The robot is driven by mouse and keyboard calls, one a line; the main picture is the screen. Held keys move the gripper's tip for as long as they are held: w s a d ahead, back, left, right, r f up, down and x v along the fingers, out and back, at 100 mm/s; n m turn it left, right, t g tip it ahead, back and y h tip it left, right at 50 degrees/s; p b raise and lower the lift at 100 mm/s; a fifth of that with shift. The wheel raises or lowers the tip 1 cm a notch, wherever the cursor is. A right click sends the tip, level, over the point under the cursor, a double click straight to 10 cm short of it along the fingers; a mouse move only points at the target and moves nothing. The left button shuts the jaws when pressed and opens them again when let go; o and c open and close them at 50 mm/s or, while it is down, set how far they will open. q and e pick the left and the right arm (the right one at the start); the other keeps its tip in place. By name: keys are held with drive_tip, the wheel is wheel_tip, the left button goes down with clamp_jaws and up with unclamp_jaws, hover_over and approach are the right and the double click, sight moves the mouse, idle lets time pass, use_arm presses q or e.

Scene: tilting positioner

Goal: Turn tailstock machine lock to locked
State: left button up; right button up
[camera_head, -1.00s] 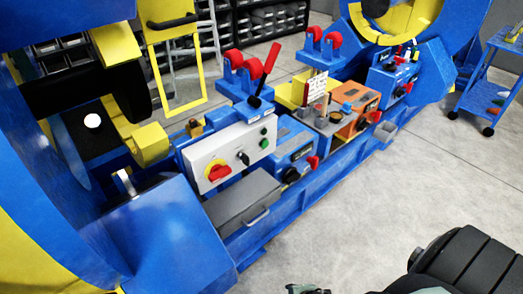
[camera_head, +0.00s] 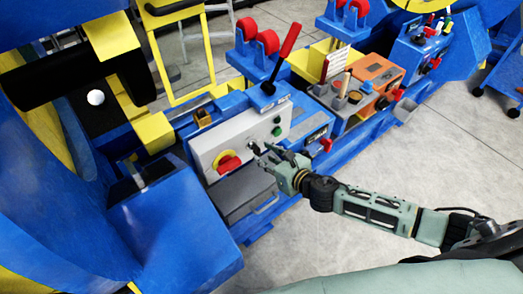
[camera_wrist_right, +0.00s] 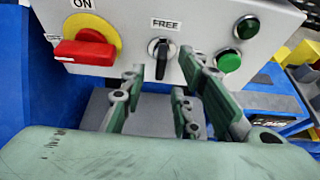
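The grey control box (camera_head: 210,139) sits on the blue machine bed. The lock is a black selector knob (camera_wrist_right: 160,49) under a "FREE" label in the right wrist view, its pale mark pointing roughly up; in the head view the knob (camera_head: 253,147) shows just beyond my fingertips. My right gripper (camera_head: 264,158) is in front of the box. In the right wrist view its fingers (camera_wrist_right: 165,85) are spread on both sides below the knob, open and empty, and contact with the knob cannot be made out. My left gripper is not in view.
A red rotary switch on yellow (camera_wrist_right: 88,45), labelled ON, is left of the knob. Two green buttons (camera_wrist_right: 229,62) are to its right. A red-handled lever (camera_head: 287,40) stands behind the box. A grey drawer (camera_head: 240,192) with a handle lies below.

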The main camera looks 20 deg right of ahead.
sight(260, 153)
drive_tip(key=x, duration=0.2)
drive_tip(key=shift+w+f, duration=0.2)
drive_tip(key=shift+w, duration=0.2)
drive_tip(key=shift+w+a+f, duration=0.2)
drive_tip(key=shift+w, duration=0.1)
drive_tip(key=shift+w+a, duration=0.1)
drive_tip(key=shift+w, duration=0.15)
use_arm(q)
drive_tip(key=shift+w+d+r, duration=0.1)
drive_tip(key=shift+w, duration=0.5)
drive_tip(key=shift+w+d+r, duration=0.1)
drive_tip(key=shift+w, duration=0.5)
use_arm(e)
drive_tip(key=shift+c, duration=0.4)
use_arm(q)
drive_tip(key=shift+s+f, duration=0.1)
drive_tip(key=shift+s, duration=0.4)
use_arm(e)
clamp_jaws()
